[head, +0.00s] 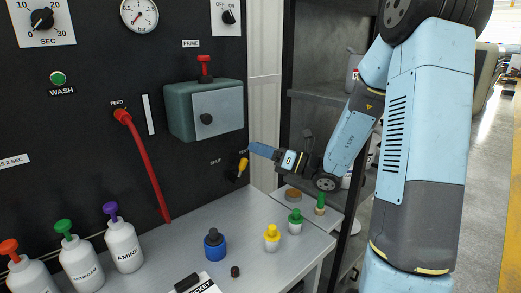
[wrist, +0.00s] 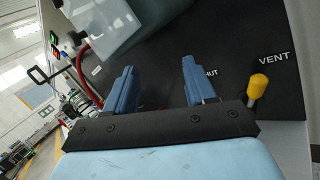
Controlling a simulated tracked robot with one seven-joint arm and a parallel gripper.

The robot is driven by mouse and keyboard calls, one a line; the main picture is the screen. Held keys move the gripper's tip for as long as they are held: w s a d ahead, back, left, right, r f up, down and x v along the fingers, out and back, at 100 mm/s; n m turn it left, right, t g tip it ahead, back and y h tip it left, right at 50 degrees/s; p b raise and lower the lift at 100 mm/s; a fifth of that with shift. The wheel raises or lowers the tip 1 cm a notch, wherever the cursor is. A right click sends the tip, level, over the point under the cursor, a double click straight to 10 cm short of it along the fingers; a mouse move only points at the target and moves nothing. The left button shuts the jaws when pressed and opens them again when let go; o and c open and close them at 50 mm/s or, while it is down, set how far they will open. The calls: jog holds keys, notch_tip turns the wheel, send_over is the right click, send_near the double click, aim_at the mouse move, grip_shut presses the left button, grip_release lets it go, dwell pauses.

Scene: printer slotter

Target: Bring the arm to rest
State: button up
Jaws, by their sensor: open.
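My gripper (head: 258,149) is held in front of the black panel (head: 188,42), above the back right of the bench. In the wrist view its two blue fingers (wrist: 158,68) stand apart with nothing between them. A yellow-tipped lever (head: 242,166) on the panel is just below and left of the fingers in the head view. In the wrist view the lever (wrist: 257,86) is to the right of the fingers, clear of them, below the VENT label. A SHUT label, partly hidden by a finger, is there too.
A grey-green box (head: 182,110) with a red-knobbed top and a red feed lever (head: 145,165) stick out from the panel. Dark shelving (head: 318,97) stands behind my arm.

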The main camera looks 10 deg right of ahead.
jog(key=shift+a, duration=0.1)
jog(key=s+a+n+g+h, duration=0.3)
jog(key=s+n+g+h, duration=0.15)
jog(key=s+n, duration=0.4)
jog(key=s+a+n+g+h, duration=0.3)
jog(key=s+n+g, duration=0.3)
jog(key=s+n, duration=0.25)
jog(key=s+d+r+n+t+h, duration=0.2)
jog(key=s+d+r+n+h, duration=0.1)
jog(key=d, duration=0.4)
jog(key=s+d+r+n+t+h, duration=0.3)
jog(key=s+d+n+h, duration=0.2)
jog(key=d+n+h, duration=0.2)
jog(key=shift+s+r+n+t, duration=0.25)
jog(key=shift+s+n+t, duration=0.1)
jog(key=shift+n, duration=0.45)
jog(key=shift+d+h, duration=0.1)
jog(key=shift+h, duration=0.15)
jog(key=shift+c, duration=0.2)
